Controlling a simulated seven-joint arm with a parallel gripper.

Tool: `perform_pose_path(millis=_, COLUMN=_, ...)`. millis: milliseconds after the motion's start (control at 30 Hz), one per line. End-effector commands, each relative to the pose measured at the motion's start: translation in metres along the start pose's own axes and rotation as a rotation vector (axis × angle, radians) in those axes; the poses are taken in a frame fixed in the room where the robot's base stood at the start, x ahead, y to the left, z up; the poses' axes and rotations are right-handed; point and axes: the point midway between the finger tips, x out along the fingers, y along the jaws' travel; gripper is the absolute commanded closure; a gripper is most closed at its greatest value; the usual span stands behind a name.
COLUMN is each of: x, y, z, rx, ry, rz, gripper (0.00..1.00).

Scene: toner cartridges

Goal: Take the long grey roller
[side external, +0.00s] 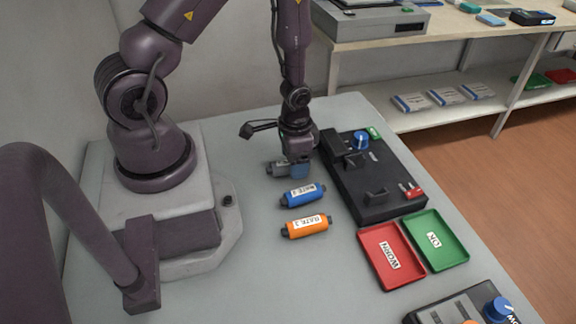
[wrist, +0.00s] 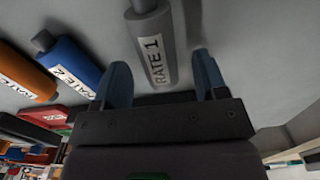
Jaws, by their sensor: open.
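The long grey roller (side external: 279,168) lies on the grey table, beyond the blue roller in the side view. In the wrist view the grey roller (wrist: 150,32) carries a white label reading RATE 1, and its near end lies between my fingers in the picture. My gripper (side external: 296,170) is low over the right end of the roller and hides part of it. In the wrist view my gripper (wrist: 163,76) is open, with one blue-grey finger to each side of the roller and visible gaps. I cannot tell its exact height above the table.
A blue roller (side external: 303,195) and an orange roller (side external: 306,226) lie nearby, both labelled. A black device (side external: 372,178) with a blue knob stands close to the right of my gripper. A red tray (side external: 391,257) and a green tray (side external: 435,241) lie in front of it.

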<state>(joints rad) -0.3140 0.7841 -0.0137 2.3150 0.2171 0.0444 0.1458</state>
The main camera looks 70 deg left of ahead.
Motion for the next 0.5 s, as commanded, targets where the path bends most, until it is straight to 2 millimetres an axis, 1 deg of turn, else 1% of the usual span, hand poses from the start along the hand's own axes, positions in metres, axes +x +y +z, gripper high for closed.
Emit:
perform_pose_path(millis=33, x=0.0048, y=0.0002, z=0.0005, rx=0.001, ry=-0.002, rz=0.000, gripper=0.34)
perform_pose_path(millis=100, x=0.0082, y=-0.0001, z=0.0001, rx=0.000, ry=0.000, rz=-0.001, gripper=0.34)
perform_pose_path(millis=333, x=0.0092, y=-0.0002, z=-0.0001, rx=0.000, ry=0.001, rz=-0.001, gripper=0.34)
perform_pose_path(millis=367, x=0.0091, y=-0.0002, z=-0.0001, rx=0.000, ry=0.001, rz=-0.001, gripper=0.36)
perform_pose_path(millis=400, x=0.0091, y=-0.0002, z=-0.0001, rx=0.000, ry=0.001, rz=-0.001, gripper=0.46)
perform_pose_path(millis=467, x=0.0090, y=-0.0002, z=-0.0001, rx=0.000, ry=0.001, rz=-0.001, gripper=0.59)
perform_pose_path(millis=500, x=0.0090, y=-0.0002, z=-0.0001, rx=0.000, ry=0.001, rz=-0.001, gripper=0.69)
